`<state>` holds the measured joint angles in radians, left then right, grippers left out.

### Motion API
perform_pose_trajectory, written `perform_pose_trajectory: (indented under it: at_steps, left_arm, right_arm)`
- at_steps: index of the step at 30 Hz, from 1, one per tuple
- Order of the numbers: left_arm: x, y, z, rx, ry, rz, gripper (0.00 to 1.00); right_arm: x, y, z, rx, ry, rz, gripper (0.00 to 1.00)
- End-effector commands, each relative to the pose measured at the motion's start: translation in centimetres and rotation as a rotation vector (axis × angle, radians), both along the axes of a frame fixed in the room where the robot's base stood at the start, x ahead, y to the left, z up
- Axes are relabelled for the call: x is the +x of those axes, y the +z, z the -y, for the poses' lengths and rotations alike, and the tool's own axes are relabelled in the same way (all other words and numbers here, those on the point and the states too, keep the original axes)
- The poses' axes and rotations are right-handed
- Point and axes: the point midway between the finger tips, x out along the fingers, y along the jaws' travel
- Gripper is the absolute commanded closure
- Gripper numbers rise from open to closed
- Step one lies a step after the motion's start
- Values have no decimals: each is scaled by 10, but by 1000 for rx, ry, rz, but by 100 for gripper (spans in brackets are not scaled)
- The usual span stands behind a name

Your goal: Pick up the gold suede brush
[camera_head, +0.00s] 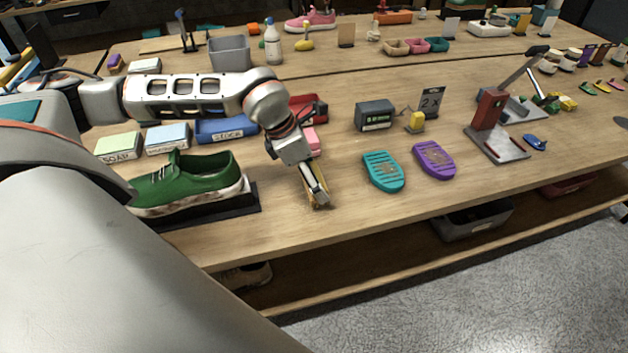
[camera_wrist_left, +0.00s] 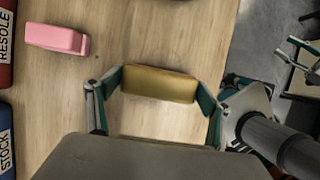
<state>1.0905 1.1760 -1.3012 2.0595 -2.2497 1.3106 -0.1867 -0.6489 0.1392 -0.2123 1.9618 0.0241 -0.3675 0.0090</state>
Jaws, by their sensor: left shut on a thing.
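The gold suede brush (camera_wrist_left: 160,84) is a gold block in the left wrist view, lying between the two fingers of my left gripper (camera_wrist_left: 155,90). Both fingertips press on its ends. In the head view my left gripper (camera_head: 318,203) points down at the front of the table, right of the green shoe, and mostly covers the brush. Whether the brush touches the table is hard to tell. My right gripper is not seen.
A dirty green sneaker (camera_head: 190,183) stands on a black stand (camera_head: 212,209) to the left. A pink block (camera_head: 313,141) lies behind the gripper. A teal sandal-shaped piece (camera_head: 383,171) and a purple one (camera_head: 434,160) lie to the right. The table's front edge is close.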

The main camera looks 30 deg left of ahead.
Motion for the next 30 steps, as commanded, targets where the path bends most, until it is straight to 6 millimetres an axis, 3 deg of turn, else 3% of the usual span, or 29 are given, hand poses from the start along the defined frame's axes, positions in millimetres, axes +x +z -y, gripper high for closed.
perform_pose_trajectory:
  at_steps: [18,24,30]
  left_arm:
    - [1,150,1,-1,-2,7,43]
    - [1,177,0,0,-1,5,43]
    - [0,186,0,-1,-1,3,43]
  right_arm:
    - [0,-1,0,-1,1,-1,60]
    - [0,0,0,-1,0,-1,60]
    - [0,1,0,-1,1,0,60]
